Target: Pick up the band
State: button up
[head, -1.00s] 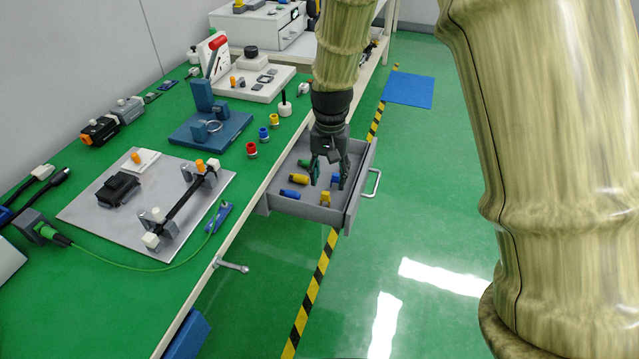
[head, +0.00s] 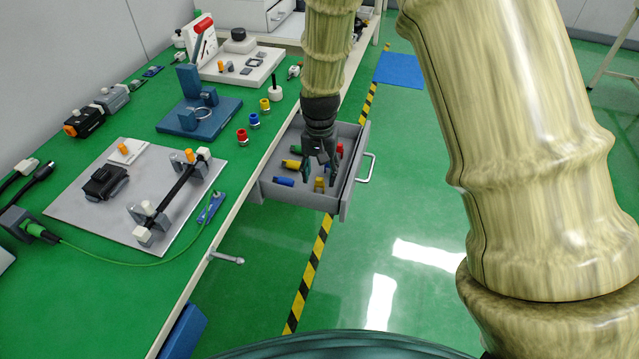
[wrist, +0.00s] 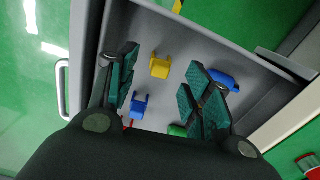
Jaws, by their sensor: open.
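No piece is plainly marked as the band; a thin pale ring (head: 204,114) on the blue fixture (head: 226,108) is the most band-like shape, and I cannot tell if it is meant. My gripper (head: 320,174) points down over the open grey drawer (head: 290,200), fingers apart. In the wrist view my gripper (wrist: 162,98) has its fingers spread, with a yellow piece (wrist: 160,67) and a blue piece (wrist: 140,105) showing between them. Another blue piece (wrist: 224,79) lies beyond the right finger. A green piece (wrist: 177,130) is partly hidden. No piece is held.
The green bench (head: 90,290) on the left carries a grey plate (head: 75,208), red, blue and yellow ringed pieces, and other fixtures.

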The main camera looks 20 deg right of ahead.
aim_at(320, 179)
jog(key=shift+w+f, duration=0.1)
jog(key=shift+f, duration=1.75)
jog(key=c, duration=0.9)
jog(key=shift+c, duration=0.2)
jog(key=shift+r, duration=0.1)
notch_tip(320, 179, up, 10)
jog(key=shift+f, duration=0.1)
jog(key=shift+o, duration=0.2)
